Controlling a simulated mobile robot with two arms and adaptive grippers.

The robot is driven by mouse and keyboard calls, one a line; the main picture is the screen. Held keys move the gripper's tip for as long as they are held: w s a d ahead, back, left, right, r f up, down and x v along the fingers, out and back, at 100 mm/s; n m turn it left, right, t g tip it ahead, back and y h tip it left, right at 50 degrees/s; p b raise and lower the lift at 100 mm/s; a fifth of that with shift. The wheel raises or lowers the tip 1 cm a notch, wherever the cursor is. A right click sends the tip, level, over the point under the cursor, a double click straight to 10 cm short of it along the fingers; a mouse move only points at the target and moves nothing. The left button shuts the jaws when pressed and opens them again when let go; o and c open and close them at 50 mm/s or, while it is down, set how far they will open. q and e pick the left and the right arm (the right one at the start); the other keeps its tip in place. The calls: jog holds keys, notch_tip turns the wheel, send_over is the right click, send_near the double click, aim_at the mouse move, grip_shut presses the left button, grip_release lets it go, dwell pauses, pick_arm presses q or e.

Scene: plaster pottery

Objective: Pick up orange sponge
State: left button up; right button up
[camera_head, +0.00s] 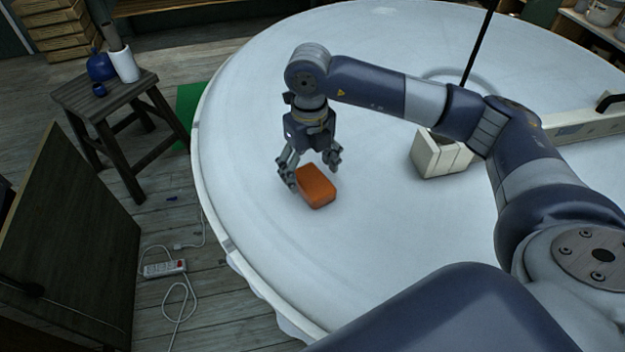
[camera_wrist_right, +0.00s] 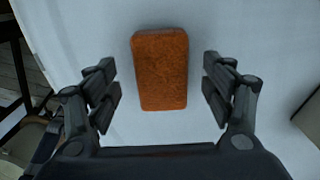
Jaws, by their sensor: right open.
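The orange sponge (camera_head: 316,187) lies flat on the round white table (camera_head: 380,270), left of its middle. My right gripper (camera_head: 312,177) is open just above and behind the sponge in the head view, its fingers pointing down. In the right wrist view the sponge (camera_wrist_right: 160,69) shows whole between the two spread fingers of my right gripper (camera_wrist_right: 161,85), with a gap on each side. No finger appears to touch it. My left gripper is not in either view.
A white block-like object (camera_head: 438,157) stands on the table to the right of the sponge. A thin dark pole (camera_head: 479,45) rises behind it. A wooden stool (camera_head: 105,92) stands off the table's left side. The table around the sponge is clear.

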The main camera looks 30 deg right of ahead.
aim_at(311, 177)
notch_tip(311, 177, down, 2)
jog(key=shift+s+d+f+p, duration=0.1)
jog(key=shift+f+p, duration=0.05)
jog(key=shift+p, duration=0.15)
jog(key=shift+f, duration=0.5)
jog(key=shift+c, duration=0.2)
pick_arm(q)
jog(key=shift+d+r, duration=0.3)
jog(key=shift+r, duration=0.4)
pick_arm(e)
jog(key=c, duration=0.9)
